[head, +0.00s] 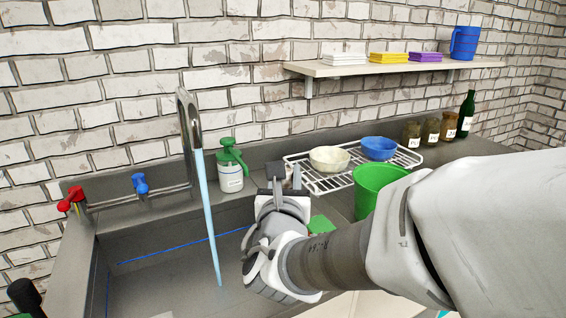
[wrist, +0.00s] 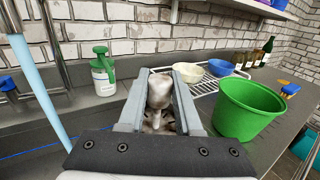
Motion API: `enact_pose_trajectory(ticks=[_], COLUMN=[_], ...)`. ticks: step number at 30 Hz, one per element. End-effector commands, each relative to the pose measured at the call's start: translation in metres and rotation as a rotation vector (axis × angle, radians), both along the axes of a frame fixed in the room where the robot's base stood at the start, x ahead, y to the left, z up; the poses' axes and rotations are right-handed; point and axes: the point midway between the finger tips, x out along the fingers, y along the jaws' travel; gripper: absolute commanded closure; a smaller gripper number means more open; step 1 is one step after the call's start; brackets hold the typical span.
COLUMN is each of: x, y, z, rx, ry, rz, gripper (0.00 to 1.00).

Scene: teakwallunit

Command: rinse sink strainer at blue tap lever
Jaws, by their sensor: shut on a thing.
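My gripper (head: 283,175) is over the right side of the sink, to the right of the running water. In the wrist view my gripper (wrist: 159,75) is shut on a pale grey, metallic-looking, rounded thing, which I take for the sink strainer (wrist: 160,94). The fingers hide part of it. The blue tap lever (head: 140,184) is on the pipe at the sink's back left, and the red lever (head: 71,198) is left of it. A light-blue water stream (head: 208,210) falls from the tall spout (head: 188,115) into the sink (head: 160,275). The stream also shows at the wrist view's left (wrist: 38,90), apart from the strainer.
A green-topped spray bottle (head: 230,170) stands behind the sink. Right of my gripper are a green bucket (head: 378,188) and a wire rack (head: 345,180) with a cream bowl (head: 329,159) and a blue bowl (head: 379,148). Jars and a bottle stand farther right.

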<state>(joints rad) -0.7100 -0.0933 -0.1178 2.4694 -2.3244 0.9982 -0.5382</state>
Motion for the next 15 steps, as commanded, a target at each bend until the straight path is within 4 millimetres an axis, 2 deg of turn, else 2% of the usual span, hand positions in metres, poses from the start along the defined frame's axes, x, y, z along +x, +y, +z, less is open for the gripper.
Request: enact_pose_trajectory(ticks=[15], x=[0.007], y=[0.05], z=[-0.009], rx=[0.0], ry=[-0.001], rz=[0.001], gripper=[1.0])
